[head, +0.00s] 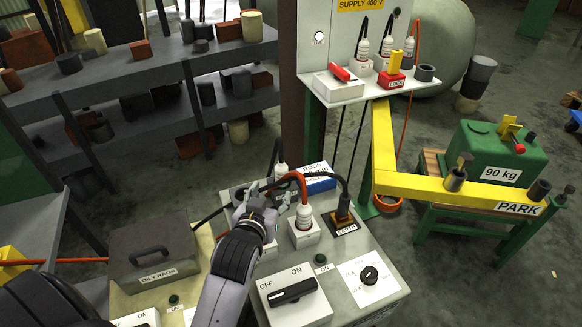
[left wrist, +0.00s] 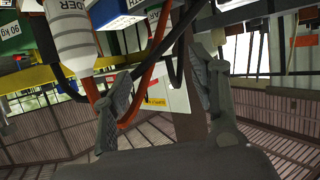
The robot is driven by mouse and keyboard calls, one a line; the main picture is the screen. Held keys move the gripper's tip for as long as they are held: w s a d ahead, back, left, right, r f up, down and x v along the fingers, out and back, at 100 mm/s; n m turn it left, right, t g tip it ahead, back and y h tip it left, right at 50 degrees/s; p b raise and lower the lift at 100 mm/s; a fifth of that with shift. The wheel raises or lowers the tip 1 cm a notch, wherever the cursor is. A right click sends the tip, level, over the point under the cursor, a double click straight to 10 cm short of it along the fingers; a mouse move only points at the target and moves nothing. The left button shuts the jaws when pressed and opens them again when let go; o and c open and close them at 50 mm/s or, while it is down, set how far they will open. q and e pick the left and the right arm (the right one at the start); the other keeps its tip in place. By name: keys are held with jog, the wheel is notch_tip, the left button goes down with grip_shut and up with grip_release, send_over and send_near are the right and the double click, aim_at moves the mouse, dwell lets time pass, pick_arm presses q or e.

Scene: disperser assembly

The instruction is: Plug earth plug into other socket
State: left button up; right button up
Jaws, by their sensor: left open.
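In the head view a dark brown plug (head: 343,206) with a black cable stands upright in a base labelled EARTH (head: 346,226) on the grey bench. Left of it, a white plug (head: 304,215) with an orange cable sits in a white socket (head: 304,236). My left gripper (head: 266,192) is just left of the white plug, open. The left wrist view is upside down; there my gripper's open fingers (left wrist: 160,92) hold nothing visible, with the white plug (left wrist: 72,35) and orange and black cables close beside or beyond them. My right gripper is out of view.
An ON/OFF switch box (head: 296,293) and a dial plate (head: 366,282) occupy the bench front. A dark box labelled OILY RAGS (head: 151,258) is to the left. A white shelf (head: 345,92) under the 400 V sign carries several plugs. A yellow arm labelled PARK (head: 440,188) stands right.

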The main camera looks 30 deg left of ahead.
pick_arm(q)
send_near(280, 173)
jog(key=w, duration=0.2)
jog(key=x, duration=0.4)
jog(key=shift+s+a+f+p, duration=0.1)
jog(key=shift+s+f+p, duration=0.1)
jog(key=shift+f+p, duration=0.15)
jog(key=shift+w+a+f, duration=0.15)
jog(key=shift+w+f, duration=0.05)
jog(key=shift+w, duration=0.25)
jog(key=shift+w+a, duration=0.1)
jog(key=shift+w, duration=0.15)
jog(key=x, duration=0.4)
jog(key=shift+w+a+p, duration=0.1)
jog(key=shift+w+p, duration=0.05)
jog(key=shift+p, duration=0.15)
jog(key=shift+w+f, duration=0.1)
jog(key=shift+w, duration=0.1)
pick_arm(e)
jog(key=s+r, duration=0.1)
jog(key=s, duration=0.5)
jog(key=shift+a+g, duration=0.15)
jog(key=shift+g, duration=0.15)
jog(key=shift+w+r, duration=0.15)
